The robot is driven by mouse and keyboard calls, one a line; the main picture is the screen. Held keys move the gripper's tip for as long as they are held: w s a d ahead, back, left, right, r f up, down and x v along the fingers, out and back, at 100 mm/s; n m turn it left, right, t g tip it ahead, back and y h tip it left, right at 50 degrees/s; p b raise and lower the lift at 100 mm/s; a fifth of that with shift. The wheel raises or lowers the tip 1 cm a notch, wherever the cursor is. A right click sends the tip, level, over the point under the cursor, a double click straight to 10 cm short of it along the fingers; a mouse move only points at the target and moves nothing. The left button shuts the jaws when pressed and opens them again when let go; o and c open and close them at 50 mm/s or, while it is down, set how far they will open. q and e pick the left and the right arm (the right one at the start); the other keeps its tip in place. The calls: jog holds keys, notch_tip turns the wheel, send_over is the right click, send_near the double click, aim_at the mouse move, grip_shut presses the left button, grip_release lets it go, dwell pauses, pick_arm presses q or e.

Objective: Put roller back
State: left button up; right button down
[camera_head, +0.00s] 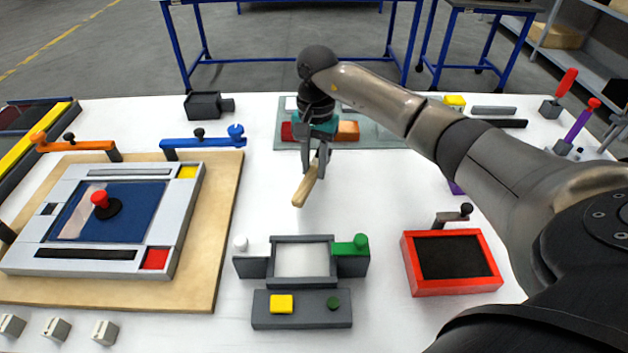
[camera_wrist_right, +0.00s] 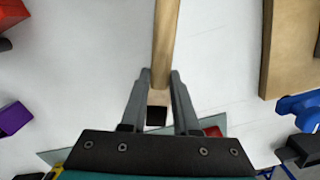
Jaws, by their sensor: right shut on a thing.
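My right gripper (camera_head: 317,168) is above the white table, left of its arm, with its fingers pointing down. It is shut on a wooden, light brown rod-shaped piece, which I take to be the roller (camera_head: 304,190). The piece slants down to the left, apparently clear of the table. In the right wrist view the gripper (camera_wrist_right: 160,82) has the roller (camera_wrist_right: 166,40) between its fingertips. A dark end shows between the fingers, and the far end runs out of the picture. My left gripper is not in view.
A grey-green mat (camera_head: 380,136) with red and orange blocks lies behind the gripper. In front stands a grey frame fixture (camera_head: 302,240). A red box (camera_head: 450,262) is at right and a wooden board (camera_head: 222,215) with a panel at left. The white table between is clear.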

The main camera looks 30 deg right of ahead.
aim_at(314, 168)
jog(key=shift+f, duration=2.2)
jog(key=shift+b, duration=0.3)
jog(key=shift+f, duration=0.25)
jog(key=c, duration=0.7)
grip_release()
jog(key=shift+r, duration=0.1)
jog(key=shift+o, duration=0.2)
jog(key=shift+r, duration=0.1)
jog(key=shift+r, duration=0.35)
jog(key=r, duration=0.3)
jog(key=r+p, duration=0.1)
jog(key=r, duration=0.7)
jog(key=shift+w+d+r, duration=0.2)
jog(key=shift+d, duration=0.1)
